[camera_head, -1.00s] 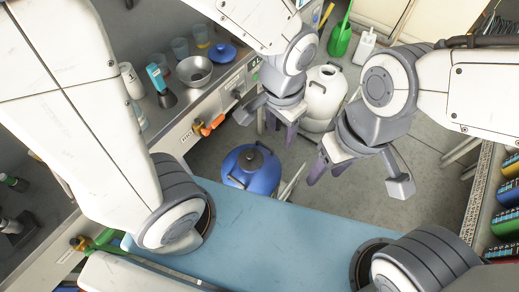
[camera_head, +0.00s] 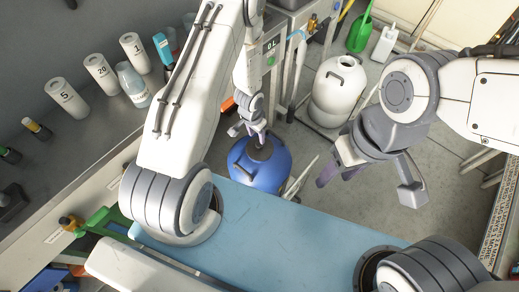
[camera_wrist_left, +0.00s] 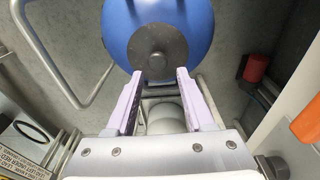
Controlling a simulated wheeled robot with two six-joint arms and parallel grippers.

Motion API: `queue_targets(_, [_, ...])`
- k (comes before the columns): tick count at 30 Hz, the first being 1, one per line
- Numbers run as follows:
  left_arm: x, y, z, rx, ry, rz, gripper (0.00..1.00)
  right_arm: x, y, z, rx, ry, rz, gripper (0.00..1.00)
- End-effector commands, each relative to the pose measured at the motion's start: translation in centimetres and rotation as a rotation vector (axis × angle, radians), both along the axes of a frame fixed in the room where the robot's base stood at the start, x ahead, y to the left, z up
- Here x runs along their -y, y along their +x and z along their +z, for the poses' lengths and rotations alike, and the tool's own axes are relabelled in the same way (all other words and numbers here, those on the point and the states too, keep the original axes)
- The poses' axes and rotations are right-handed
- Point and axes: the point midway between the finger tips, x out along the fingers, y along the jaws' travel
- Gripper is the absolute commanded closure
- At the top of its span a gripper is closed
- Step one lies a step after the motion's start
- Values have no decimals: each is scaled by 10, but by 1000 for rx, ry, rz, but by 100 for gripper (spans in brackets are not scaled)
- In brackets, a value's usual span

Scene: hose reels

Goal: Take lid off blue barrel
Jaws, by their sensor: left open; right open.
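The blue barrel (camera_head: 252,178) stands on the floor beyond the blue surface of my base. Its dark grey round lid (camera_head: 262,152) is on top, partly hidden by my left gripper. My left gripper (camera_head: 258,138) is open and hangs over the lid. In the left wrist view, the lid (camera_wrist_left: 158,45) sits on the blue barrel (camera_wrist_left: 196,22), just ahead of my left gripper's spread fingertips (camera_wrist_left: 160,73). Nothing is between the fingers; whether they touch the lid is unclear. My right gripper (camera_head: 336,174) is open and empty, right of the barrel.
A white container (camera_head: 338,92) stands on the floor behind the barrel. A green can (camera_head: 360,36) and a white bottle (camera_head: 384,44) are further back. A counter at left holds numbered white cylinders (camera_head: 102,71) and a clear bottle (camera_head: 133,83). Floor right of the barrel is mostly clear.

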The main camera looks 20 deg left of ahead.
Motion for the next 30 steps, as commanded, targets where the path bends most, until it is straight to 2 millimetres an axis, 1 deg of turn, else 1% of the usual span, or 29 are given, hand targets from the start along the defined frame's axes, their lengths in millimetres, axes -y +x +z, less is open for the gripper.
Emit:
queue_targets(1, [1,1,-10,-1,0,1,47,0,0,-4,0,0,0,48])
queue_targets(8, [3,3,-27,-1,0,0,47,0,0,-6,0,0,0,48])
queue_targets(12, [6,5,-48,-4,0,0,47,0,0,-9,0,0,0,48])
queue_targets(16, [8,8,-65,-2,1,0,47,0,0,-11,0,0,0,48])
queue_targets(19, [8,9,-71,-1,0,0,47,0,0,-12,0,0,0,48])
queue_targets(26, [8,10,-71,0,1,0,47,0,0,-11,0,0,0,48])
queue_targets(29, [8,10,-71,-1,1,0,81,0,0,-11,0,0,0,48])
queue_targets(30, [8,9,-71,-1,1,0,96,0,0,-11,0,0,0,48])
